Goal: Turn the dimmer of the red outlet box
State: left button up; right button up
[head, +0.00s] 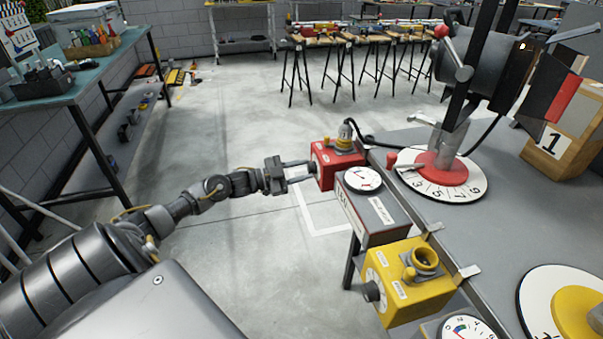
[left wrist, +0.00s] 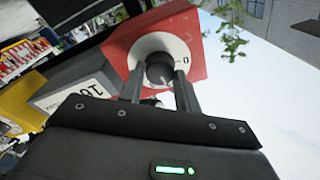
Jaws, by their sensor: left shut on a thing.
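The red outlet box (head: 338,165) is fixed at the near edge of the grey table, with a plug and black cable on its top. Its face shows in the left wrist view (left wrist: 190,30), with a white round dial plate (left wrist: 143,47) and a dark dimmer knob (left wrist: 159,70). My left gripper (head: 305,170) reaches the box's left face. In the left wrist view its two fingers (left wrist: 158,88) are shut on the dimmer knob, one on each side. The knob is mostly hidden in the head view. My right gripper is not in view.
A grey meter box (head: 372,210) with a white gauge and a yellow outlet box (head: 408,285) stand nearer along the same table edge. A lamp on a red and white numbered disc (head: 437,175) stands on the table. The floor left of the box is clear.

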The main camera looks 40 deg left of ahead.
pick_arm(q)
jog(key=shift+m, duration=0.4)
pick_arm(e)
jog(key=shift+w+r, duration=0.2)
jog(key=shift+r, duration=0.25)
pick_arm(q)
jog(key=o, duration=1)
jog(key=shift+c, duration=0.2)
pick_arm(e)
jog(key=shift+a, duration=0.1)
pick_arm(q)
jog(key=v, duration=1)
jog(key=shift+s+a, duration=0.3)
jog(key=shift+s, duration=0.05)
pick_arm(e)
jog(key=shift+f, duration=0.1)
